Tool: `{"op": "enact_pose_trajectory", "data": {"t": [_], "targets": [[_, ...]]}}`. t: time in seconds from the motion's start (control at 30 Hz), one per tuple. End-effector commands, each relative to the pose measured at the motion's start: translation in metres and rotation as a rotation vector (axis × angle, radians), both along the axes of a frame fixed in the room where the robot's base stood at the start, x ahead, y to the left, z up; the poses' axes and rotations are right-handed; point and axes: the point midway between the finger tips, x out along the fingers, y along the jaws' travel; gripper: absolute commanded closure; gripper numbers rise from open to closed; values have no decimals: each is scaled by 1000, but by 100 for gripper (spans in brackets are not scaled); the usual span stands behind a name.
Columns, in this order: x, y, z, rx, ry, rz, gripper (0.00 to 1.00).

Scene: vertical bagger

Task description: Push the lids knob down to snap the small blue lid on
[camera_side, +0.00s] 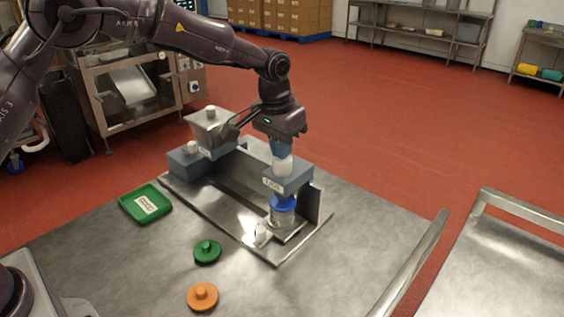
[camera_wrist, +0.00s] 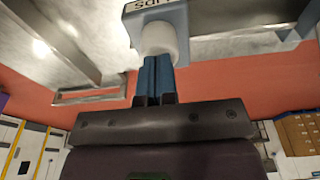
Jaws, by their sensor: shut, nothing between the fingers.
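My gripper (camera_side: 282,153) is shut and empty, its blue fingers pointing down at the white lids knob (camera_side: 283,167). The fingertips are at the knob's top; they look in contact with it. The knob sits on a blue-grey block (camera_side: 290,178) with a white label. In the wrist view the closed fingers (camera_wrist: 158,60) meet the knob (camera_wrist: 158,39), and the block's label (camera_wrist: 152,5) reads "LIDS" upside down. Directly below the block, the small blue lid (camera_side: 283,202) sits at the top of a clear container (camera_side: 282,218). Whether it is seated cannot be told.
A metal hopper (camera_side: 210,128) and another blue-grey block (camera_side: 187,160) stand left. A small white knob (camera_side: 261,233) is at the station's front. A green lid (camera_side: 207,251), an orange lid (camera_side: 202,296) and a green tray (camera_side: 133,206) lie on the table. The right tabletop is clear.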

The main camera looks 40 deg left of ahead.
Motion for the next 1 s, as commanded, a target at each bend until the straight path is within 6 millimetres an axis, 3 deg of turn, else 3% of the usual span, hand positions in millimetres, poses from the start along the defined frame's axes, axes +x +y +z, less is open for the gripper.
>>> {"op": "enact_pose_trajectory", "data": {"t": [0.5, 1.0], "targets": [[1, 0, 51, -1, -4, -1, 100], [0, 0, 55, 0, -2, 0, 100]]}}
